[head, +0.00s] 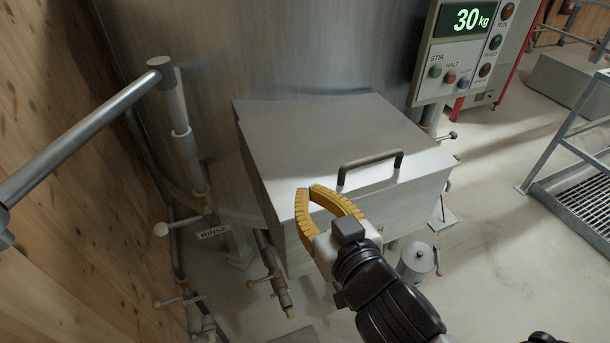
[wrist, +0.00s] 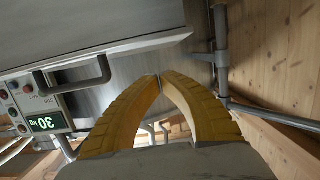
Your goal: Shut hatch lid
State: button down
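The hatch lid (head: 320,130) is a flat grey metal plate with a dark bar handle (head: 370,165) near its front edge. It lies over the box-shaped hatch housing (head: 415,205) on the side of the mixer, and I see no clear gap under it. In the wrist view the lid (wrist: 100,22) and handle (wrist: 78,78) are at the upper left. My gripper (head: 309,190) has yellow ribbed fingers with the tips together and nothing between them. In the head view it overlaps the lid's front left corner, left of the handle. I cannot tell if it touches the lid.
A control panel (head: 462,62) reading 30 kg stands at the upper right. Pipes and valves, with a RINSE label (head: 214,232), run along the wooden wall (head: 50,90) at left. A metal pot (head: 416,262) stands on the floor. A railed grating (head: 580,200) is at right.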

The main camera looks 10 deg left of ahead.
jog(key=f+b, duration=0.1)
jog(key=f, duration=0.1)
jog(key=f+b, duration=0.2)
jog(key=f, duration=0.1)
jog(key=shift+s+d+f, duration=0.1)
jog(key=shift+s+f, duration=0.1)
jog(key=shift+f, duration=0.1)
